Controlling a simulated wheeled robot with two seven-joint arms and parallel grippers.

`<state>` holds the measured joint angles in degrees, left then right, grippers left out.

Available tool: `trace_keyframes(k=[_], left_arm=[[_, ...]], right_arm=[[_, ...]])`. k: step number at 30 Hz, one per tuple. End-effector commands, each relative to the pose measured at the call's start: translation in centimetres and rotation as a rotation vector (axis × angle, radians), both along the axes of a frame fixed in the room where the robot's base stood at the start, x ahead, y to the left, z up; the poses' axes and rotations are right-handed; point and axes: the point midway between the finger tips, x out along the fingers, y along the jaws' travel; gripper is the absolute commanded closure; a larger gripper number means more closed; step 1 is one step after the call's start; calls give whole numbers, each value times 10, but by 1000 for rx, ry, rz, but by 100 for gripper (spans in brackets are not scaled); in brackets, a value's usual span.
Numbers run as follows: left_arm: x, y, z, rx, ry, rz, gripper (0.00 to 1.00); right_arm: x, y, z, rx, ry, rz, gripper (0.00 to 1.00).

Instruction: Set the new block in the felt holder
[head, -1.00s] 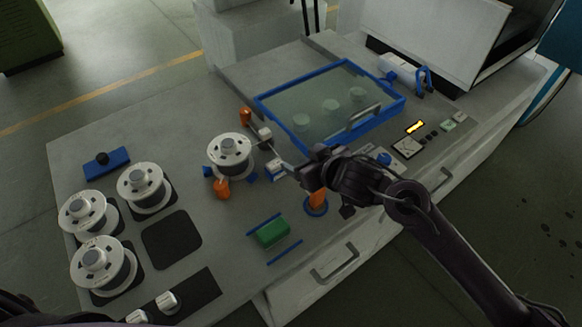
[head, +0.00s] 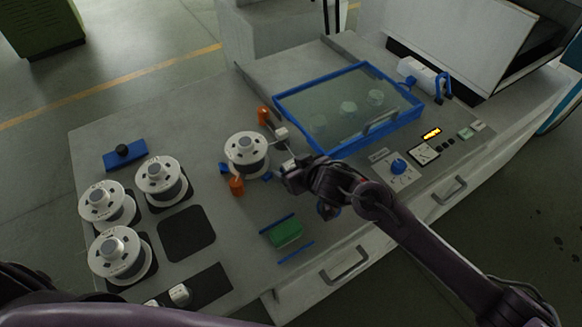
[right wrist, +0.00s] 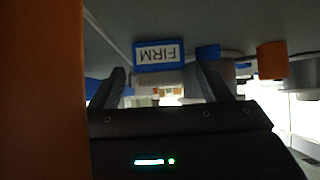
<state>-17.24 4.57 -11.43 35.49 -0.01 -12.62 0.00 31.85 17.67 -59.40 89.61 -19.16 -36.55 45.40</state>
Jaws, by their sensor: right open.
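My right gripper (head: 290,178) is at the middle of the bench, by the wire path in front of the spool. In the right wrist view its two fingers (right wrist: 162,88) stand apart, open. Beyond and between them is a pale block (right wrist: 155,79), under a blue plate with an upside-down FIRM label (right wrist: 156,54); I cannot tell whether the fingers touch it. In the head view the gripper covers most of this spot. Another white block (head: 281,134) sits behind it. A white block (head: 180,294) stands on the dark mat at front left. My left gripper is out of view.
A spool (head: 246,153) stands just left of my right gripper, with orange posts (head: 237,186) near it. A blue-framed tray (head: 350,106) lies behind. Several spools fill the left. Orange fills the wrist view's left edge (right wrist: 40,90).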

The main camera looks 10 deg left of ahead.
Motion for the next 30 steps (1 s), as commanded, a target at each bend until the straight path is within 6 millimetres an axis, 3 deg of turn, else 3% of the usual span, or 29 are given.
trace_keyframes(k=[5,17,25,30], left_arm=[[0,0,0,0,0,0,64],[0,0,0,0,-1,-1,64],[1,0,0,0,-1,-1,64],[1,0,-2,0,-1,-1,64]], right_arm=[[0,0,0,0,0,0,32],[0,0,0,0,0,0,82],[0,0,3,1,-1,1,82],[0,1,17,2,-2,2,82]])
